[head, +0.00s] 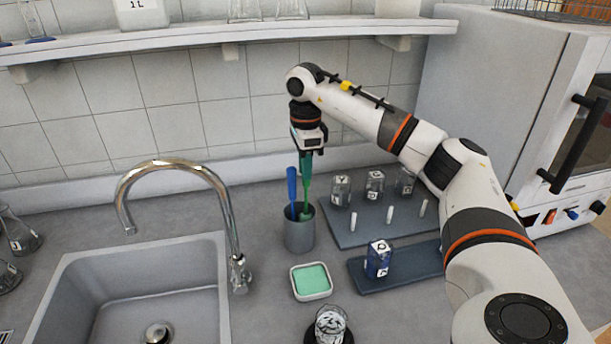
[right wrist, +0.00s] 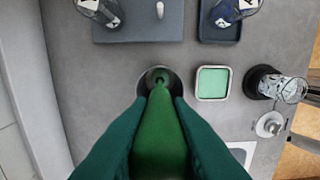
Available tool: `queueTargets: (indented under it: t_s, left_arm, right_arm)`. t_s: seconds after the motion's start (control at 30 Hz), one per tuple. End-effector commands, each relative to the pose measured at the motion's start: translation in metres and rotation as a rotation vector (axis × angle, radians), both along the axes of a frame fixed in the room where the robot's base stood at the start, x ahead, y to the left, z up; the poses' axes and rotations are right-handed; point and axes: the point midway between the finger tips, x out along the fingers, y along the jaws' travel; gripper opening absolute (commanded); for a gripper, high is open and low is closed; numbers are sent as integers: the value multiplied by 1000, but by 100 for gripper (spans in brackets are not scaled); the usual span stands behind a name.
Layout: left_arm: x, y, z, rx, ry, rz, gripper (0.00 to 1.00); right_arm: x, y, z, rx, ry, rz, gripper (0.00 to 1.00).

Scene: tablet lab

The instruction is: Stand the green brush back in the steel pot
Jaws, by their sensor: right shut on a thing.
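The steel pot (head: 300,237) stands upright on the counter to the right of the sink. A blue-handled brush (head: 291,188) stands in it, leaning slightly. My right gripper (head: 311,151) is above the pot, pointing down and shut on the green brush (head: 307,178). The green brush hangs near upright, and its lower end shows at the pot's mouth; how deep it reaches is hidden. In the right wrist view the green brush (right wrist: 159,135) lies between the fingers, in line with the pot's dark opening (right wrist: 158,73). My left gripper is not in view.
A green sponge in a white dish (head: 311,281) sits in front of the pot. A grey peg board (head: 350,234) with labelled bottles is to the right, with a blue bottle (head: 378,260) on a tray nearer. The faucet (head: 234,225) stands left; a shelf (head: 200,38) runs above.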

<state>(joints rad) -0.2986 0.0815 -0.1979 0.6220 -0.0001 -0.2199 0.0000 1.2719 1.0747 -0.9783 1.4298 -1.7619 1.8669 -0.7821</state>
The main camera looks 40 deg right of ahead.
Motion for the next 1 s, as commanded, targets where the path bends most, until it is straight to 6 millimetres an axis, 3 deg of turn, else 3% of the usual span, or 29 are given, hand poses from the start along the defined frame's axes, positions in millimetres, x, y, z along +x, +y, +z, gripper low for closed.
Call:
queueTargets:
  t_s: [0.2, 0.6, 0.63, 0.73, 1.0]
  left_arm:
    - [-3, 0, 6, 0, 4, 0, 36]
    - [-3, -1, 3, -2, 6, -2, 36]
    - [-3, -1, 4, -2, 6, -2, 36]
    - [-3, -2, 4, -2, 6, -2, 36]
    - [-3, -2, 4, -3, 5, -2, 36]
  right_arm:
    - [-1, 0, -29, 0, 4, 0, 0]
    - [0, 0, -35, 0, 2, 0, 0]
    - [0, 0, -34, 0, 1, 0, 21]
    - [0, 0, -34, 0, 1, 0, 37]
    - [0, 0, -33, 0, 1, 1, 40]
